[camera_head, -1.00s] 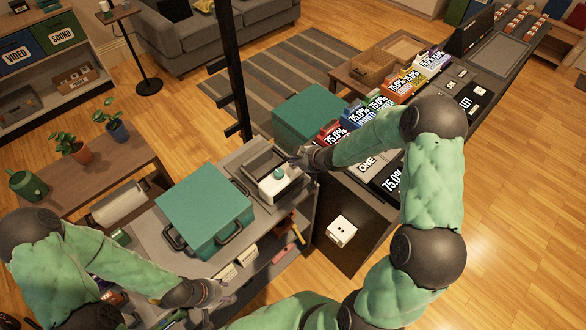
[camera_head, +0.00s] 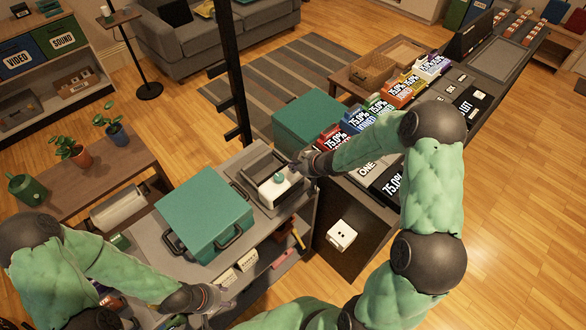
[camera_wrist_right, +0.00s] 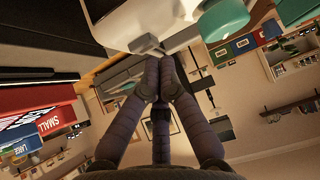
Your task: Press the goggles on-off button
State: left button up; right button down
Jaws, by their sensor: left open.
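A white device with a teal round part (camera_head: 279,178), apparently the goggles, sits in a dark tray on the grey bench. In the right wrist view the white body (camera_wrist_right: 125,28) and teal part (camera_wrist_right: 222,20) fill the top. A small grey tab, perhaps the button (camera_wrist_right: 146,44), juts from the white body. My right gripper (camera_head: 297,164) is just behind and right of the device. Its fingertips (camera_wrist_right: 159,60) are together just below the tab; I cannot tell whether they touch it. My left gripper (camera_head: 208,297) is open and empty by the bench's front side.
A teal case (camera_head: 205,215) lies on the bench left of the device. A black upright post (camera_head: 232,80) stands behind. A dark counter with labelled boxes (camera_head: 358,118) runs to the back right. A plant table (camera_head: 100,175) is at left.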

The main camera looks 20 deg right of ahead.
aim_at(295, 171)
dwell(0.5)
jog(key=shift+f, duration=0.45)
jog(key=shift+r, duration=0.1)
jog(key=shift+r+p, duration=0.4)
notch_tip(295, 171, up, 6)
jog(key=p, duration=0.6)
dwell(0.3)
